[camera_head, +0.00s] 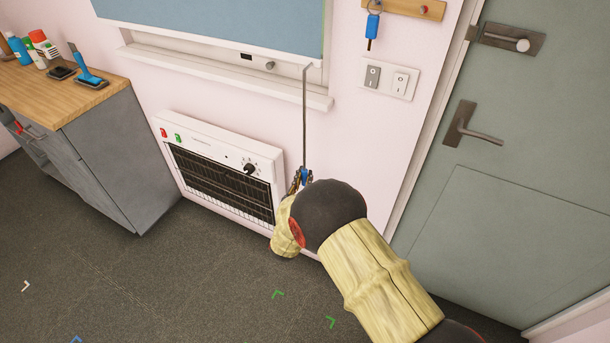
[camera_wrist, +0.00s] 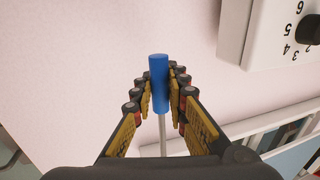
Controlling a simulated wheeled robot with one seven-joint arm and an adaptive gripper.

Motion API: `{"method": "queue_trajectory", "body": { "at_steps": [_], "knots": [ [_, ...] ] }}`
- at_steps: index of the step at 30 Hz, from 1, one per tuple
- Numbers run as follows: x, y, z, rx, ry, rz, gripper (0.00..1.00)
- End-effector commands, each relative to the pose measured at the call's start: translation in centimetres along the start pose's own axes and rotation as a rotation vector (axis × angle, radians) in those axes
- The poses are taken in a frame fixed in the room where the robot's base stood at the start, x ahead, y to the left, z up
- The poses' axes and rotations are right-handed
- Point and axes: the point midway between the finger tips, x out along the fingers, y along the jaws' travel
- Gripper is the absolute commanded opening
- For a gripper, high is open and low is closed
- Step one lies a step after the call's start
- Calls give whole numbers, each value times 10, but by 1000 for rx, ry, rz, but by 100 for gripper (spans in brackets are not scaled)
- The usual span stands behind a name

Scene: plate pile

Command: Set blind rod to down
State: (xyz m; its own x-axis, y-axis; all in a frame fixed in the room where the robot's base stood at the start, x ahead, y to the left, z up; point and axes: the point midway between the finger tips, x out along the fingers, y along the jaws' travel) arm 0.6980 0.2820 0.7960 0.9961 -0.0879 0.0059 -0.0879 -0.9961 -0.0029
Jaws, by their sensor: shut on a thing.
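The blind rod (camera_head: 304,115) is a thin grey rod hanging almost upright from the right end of the blue blind (camera_head: 235,22), in front of the wall. Its lower end has a blue handle, which shows clearly in the wrist view (camera_wrist: 159,68). My gripper (camera_head: 300,180) is low by the wall, just right of the heater, and shut on the blue handle. In the wrist view the gripper (camera_wrist: 160,85) has a finger on each side of the handle. The blind covers the upper part of the window; a strip below it is uncovered. My arm hides the wall and floor behind the gripper.
A white heater (camera_head: 225,140) with a dial is close left of my gripper. A window sill (camera_head: 225,78) juts out above it. Light switches (camera_head: 388,79), a hanging blue key (camera_head: 372,27) and a grey-green door (camera_head: 510,130) are to the right. A cabinet (camera_head: 115,150) stands at left.

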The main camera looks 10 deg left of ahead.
Motion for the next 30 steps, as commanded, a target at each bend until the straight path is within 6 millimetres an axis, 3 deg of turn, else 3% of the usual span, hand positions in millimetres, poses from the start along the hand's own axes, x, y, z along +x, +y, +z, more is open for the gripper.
{"method": "queue_trajectory", "body": {
  "at_steps": [2,3,12,23,30],
  "knots": [
    [-2,1,8,-6,-13,-2,0],
    [-2,1,8,-6,-13,-2,17],
    [-1,1,5,-4,-8,-1,34],
    [-5,0,3,-3,-6,-1,34],
    [-41,-1,3,-3,-7,-5,34]
  ]
}}
